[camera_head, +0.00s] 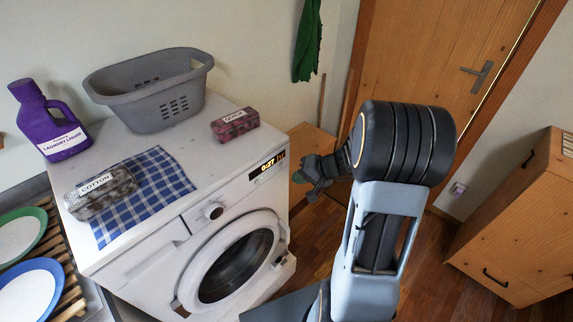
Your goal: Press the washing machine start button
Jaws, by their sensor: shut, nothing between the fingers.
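The white washing machine (134,252) stands at the left with its round door (236,268) closed. Its front panel has a dial (214,211) and a lit display (268,165) reading what looks like 0:37. A small orange-red mark (281,156) glows at the right end of the display. I cannot tell a separate start button from it. My gripper (301,176) is to the right of the panel's right end, apart from it in the picture. It is shut and empty, and small in view.
A wooden cabinet (520,215) and door (430,60) are at right.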

